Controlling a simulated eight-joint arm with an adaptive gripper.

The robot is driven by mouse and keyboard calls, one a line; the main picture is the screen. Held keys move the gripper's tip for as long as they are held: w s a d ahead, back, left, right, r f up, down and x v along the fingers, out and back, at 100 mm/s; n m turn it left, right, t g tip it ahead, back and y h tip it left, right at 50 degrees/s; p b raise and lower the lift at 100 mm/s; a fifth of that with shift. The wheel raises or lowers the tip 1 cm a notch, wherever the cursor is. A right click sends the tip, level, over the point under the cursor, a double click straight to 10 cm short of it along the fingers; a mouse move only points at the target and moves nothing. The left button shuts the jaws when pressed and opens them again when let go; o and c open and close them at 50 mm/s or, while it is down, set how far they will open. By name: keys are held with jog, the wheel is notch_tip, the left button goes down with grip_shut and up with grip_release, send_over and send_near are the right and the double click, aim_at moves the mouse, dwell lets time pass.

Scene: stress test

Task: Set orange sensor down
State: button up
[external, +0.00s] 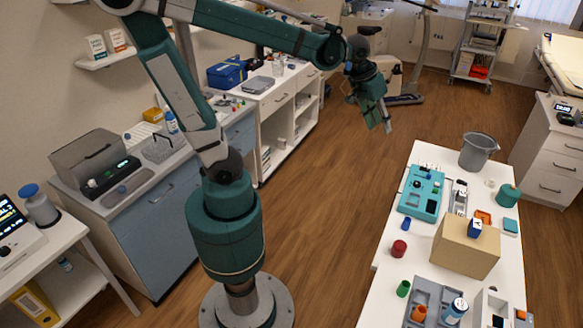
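My gripper (380,124) hangs in the air over the floor, left of the white table's far end and well apart from it. Its fingers point down; they are too small to tell whether they are open or shut, and I see no orange thing between them. Several orange items are on the table. An orange round piece (418,313) sits in the grey tray, and a small orange piece (521,315) is at the near right. I cannot tell which is the orange sensor.
The white table (385,275) holds a cardboard box (464,247) with a blue item on top, a teal tray (421,192), a grey bucket (478,151), a grey tray (424,290) and a red cylinder (399,248). Open wooden floor (330,215) lies between my base and the table.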

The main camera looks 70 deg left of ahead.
jog(key=s+a+f+m+t, duration=0.1)
jog(key=s+a+f, duration=0.1)
jog(key=s, duration=0.5)
jog(key=s+a+f+m+t, duration=0.1)
jog(key=s+a+f, duration=0.1)
jog(key=s, duration=0.6)
jog(key=shift+a+f+m, duration=0.3)
jog(key=shift+a, duration=0.3)
